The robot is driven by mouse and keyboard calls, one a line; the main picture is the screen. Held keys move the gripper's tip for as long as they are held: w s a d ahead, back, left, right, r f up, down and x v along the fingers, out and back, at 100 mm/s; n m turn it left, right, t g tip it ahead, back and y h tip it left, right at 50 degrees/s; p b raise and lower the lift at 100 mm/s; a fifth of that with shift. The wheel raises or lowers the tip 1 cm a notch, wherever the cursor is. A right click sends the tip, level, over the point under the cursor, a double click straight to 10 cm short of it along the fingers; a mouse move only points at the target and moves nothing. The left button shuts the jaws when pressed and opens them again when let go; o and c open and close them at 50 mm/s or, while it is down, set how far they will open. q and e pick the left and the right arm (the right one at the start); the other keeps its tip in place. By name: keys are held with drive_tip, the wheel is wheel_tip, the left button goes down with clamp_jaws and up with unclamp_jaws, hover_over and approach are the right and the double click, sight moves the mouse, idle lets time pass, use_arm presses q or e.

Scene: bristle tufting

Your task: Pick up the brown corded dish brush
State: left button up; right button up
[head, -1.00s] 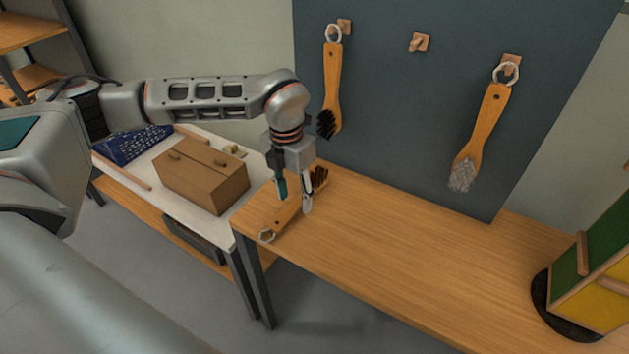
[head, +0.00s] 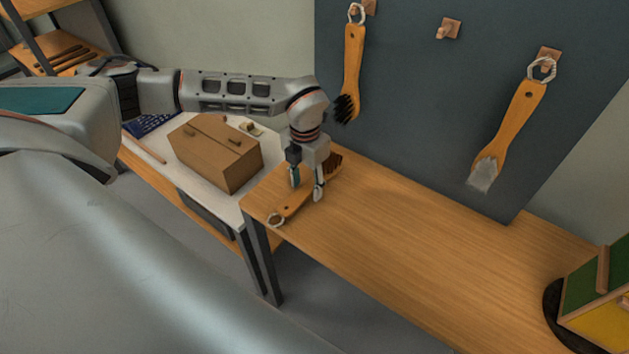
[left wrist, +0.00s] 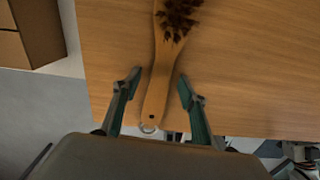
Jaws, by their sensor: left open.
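The brown corded dish brush (head: 289,209) lies on the wooden table near its left end. It has a wooden handle, dark brown bristles (head: 334,163) and a pale cord loop (head: 276,220) toward the near edge. My left gripper (head: 307,189) points down over the brush, fingers open on either side of the handle. In the left wrist view the handle (left wrist: 162,75) runs between the open fingers (left wrist: 160,84), with a gap on both sides. The brown bristles (left wrist: 179,15) lie beyond the fingertips.
A black-bristled brush (head: 352,70) and a grey-bristled brush (head: 506,130) hang on the dark board (head: 420,90); a middle peg (head: 449,29) is empty. A brown box (head: 216,152) stands left.

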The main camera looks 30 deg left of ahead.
use_arm(q)
drive_tip(key=shift+f, duration=0.15)
drive_tip(key=shift+c, duration=0.4)
clamp_jaws()
drive_tip(key=shift+r, duration=0.2)
